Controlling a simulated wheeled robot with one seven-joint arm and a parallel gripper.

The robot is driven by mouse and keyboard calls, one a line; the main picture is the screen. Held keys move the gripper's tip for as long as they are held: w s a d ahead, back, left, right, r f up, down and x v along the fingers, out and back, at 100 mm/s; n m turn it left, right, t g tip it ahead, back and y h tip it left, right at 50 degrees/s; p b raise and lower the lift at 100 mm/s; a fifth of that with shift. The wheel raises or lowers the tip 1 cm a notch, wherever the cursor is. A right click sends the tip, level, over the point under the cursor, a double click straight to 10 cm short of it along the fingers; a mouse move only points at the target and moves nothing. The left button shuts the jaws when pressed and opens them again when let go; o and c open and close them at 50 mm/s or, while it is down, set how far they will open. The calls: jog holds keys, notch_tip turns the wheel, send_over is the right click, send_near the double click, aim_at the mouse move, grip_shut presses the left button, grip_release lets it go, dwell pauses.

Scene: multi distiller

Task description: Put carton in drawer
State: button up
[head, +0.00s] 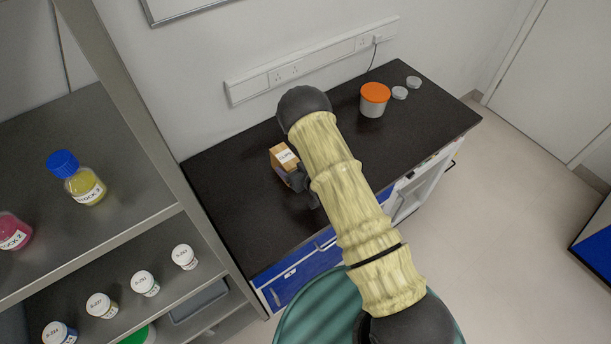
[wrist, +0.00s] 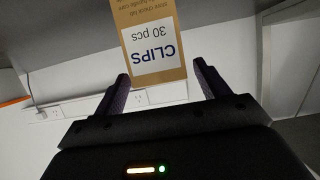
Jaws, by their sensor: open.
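The carton (head: 283,155) is a small brown box with a white label, on the black bench top or just above it; I cannot tell which. In the wrist view the carton (wrist: 150,40) shows its label, "CLIPS 30 pcs", upside down, between and beyond my fingertips. My gripper (wrist: 161,72) is open, with a gap visible on each side of the carton. In the head view my gripper (head: 296,180) is at the carton's near side, partly hidden by my arm. A blue drawer front (head: 290,278) with a white label is under the bench's front edge, and appears shut.
A metal shelf unit (head: 140,235) with bottles and jars borders the left.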

jog(key=b+v, duration=0.2)
jog(key=v, duration=0.5)
jog(key=shift+s+d+b, duration=0.15)
jog(key=shift+s+b, duration=0.1)
jog(key=shift+b, duration=0.05)
jog(key=shift+w+r, duration=0.1)
jog(key=shift+r, duration=0.1)
jog(key=s+d+r+m+g+h, duration=0.2)
jog(key=d+r+m+g+h, duration=0.15)
jog(key=d+r+h, duration=0.45)
jog(key=s+d+r+m+g, duration=0.1)
jog(key=s+d+r+g, duration=0.1)
jog(key=s+r, duration=0.3)
jog(key=s+d+r+m+g, duration=0.2)
jog(key=s+r, duration=0.4)
jog(key=s, duration=0.4)
jog(key=shift+s+d+g+y, duration=0.35)
jog(key=shift+d+g, duration=0.2)
jog(key=shift+d, duration=0.2)
